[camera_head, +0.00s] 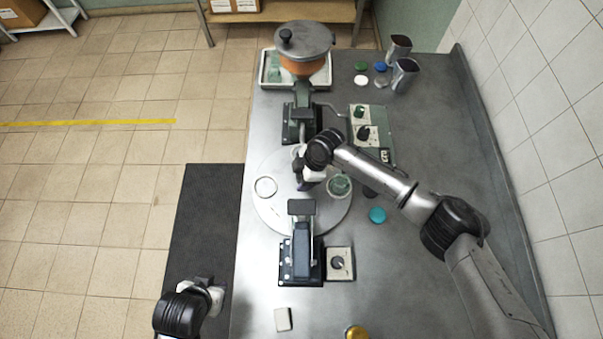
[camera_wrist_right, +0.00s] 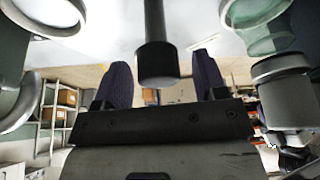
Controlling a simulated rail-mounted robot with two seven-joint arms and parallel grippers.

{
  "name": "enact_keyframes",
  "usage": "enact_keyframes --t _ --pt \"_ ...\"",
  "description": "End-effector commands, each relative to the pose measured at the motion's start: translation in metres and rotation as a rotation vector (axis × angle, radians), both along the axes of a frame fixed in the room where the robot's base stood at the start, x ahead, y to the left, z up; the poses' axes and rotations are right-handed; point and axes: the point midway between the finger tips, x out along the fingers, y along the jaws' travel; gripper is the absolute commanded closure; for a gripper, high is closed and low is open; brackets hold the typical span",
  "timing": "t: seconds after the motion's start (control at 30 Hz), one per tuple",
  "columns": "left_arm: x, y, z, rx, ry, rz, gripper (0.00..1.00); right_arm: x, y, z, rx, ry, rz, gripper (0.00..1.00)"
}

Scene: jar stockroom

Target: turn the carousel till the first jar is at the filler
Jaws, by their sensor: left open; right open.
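The round grey carousel (camera_head: 272,216) lies on the steel bench. A clear, pale jar (camera_head: 265,187) stands on its left side and a greenish glass jar (camera_head: 339,186) on its right side. The filler, with an orange hopper (camera_head: 302,67) under a grey lid, stands behind the carousel. My right gripper (camera_head: 306,180) is over the carousel's middle and hides part of it. In the right wrist view its fingers (camera_wrist_right: 163,75) are open, with a dark upright post (camera_wrist_right: 156,45) between them; contact is not clear. My left gripper (camera_head: 217,298) is open and empty beside the bench.
A dark press-like device (camera_head: 301,255) stands at the carousel's front, beside a knob box (camera_head: 340,263). A control box (camera_head: 372,135) is behind right. Coloured lids (camera_head: 377,215) and metal scoops (camera_head: 404,75) lie on the bench. The front right bench is partly clear.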

Motion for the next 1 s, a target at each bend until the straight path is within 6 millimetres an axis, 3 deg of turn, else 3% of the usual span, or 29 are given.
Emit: enact_keyframes --t 0.27,0.9,1.0 --pt "0.0 -0.0002 0.0 -0.001 0.0 0.001 0.57 0.0 0.0 -0.0006 0.0 0.0 0.0 0.36" --pt "-0.0002 0.0036 -0.0001 0.012 0.0 -0.009 0.57 0.0001 0.0 -0.0001 0.0 0.0 -0.001 0.97" --pt "-0.0002 0.0035 -0.0002 0.012 0.0 -0.008 0.57 0.0001 0.0 -0.0001 0.0 0.0 -0.001 1.0"
